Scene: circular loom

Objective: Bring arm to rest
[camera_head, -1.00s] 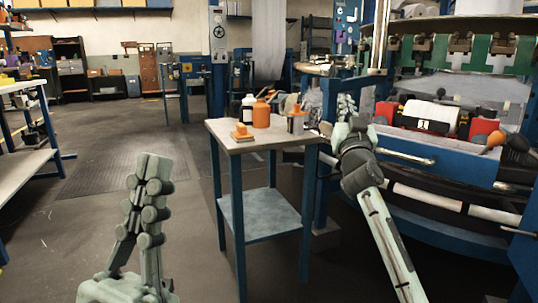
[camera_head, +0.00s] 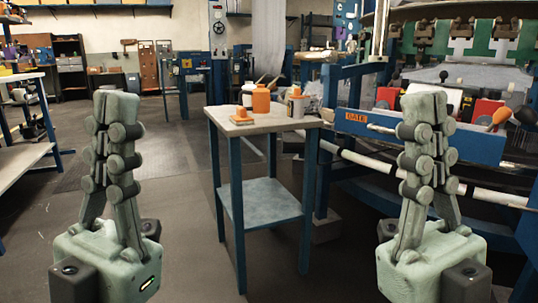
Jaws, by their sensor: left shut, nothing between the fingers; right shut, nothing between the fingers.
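My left gripper (camera_head: 117,105) points upward at the left of the head view, over the floor. Its fingers are shut together with nothing between them. My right gripper (camera_head: 424,100) also points upward at the right, in front of the blue loom (camera_head: 440,138). Its fingers are shut and empty, and it hides part of the loom. Both grippers are upright at about the same height, apart from the small table (camera_head: 264,122) that stands between them.
On the small table are an orange bottle (camera_head: 261,99), a white bottle (camera_head: 248,93), an orange block (camera_head: 241,115) and a container (camera_head: 295,103) with tools in it. A workbench (camera_head: 22,165) stands at the far left. The floor between it and the table is clear.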

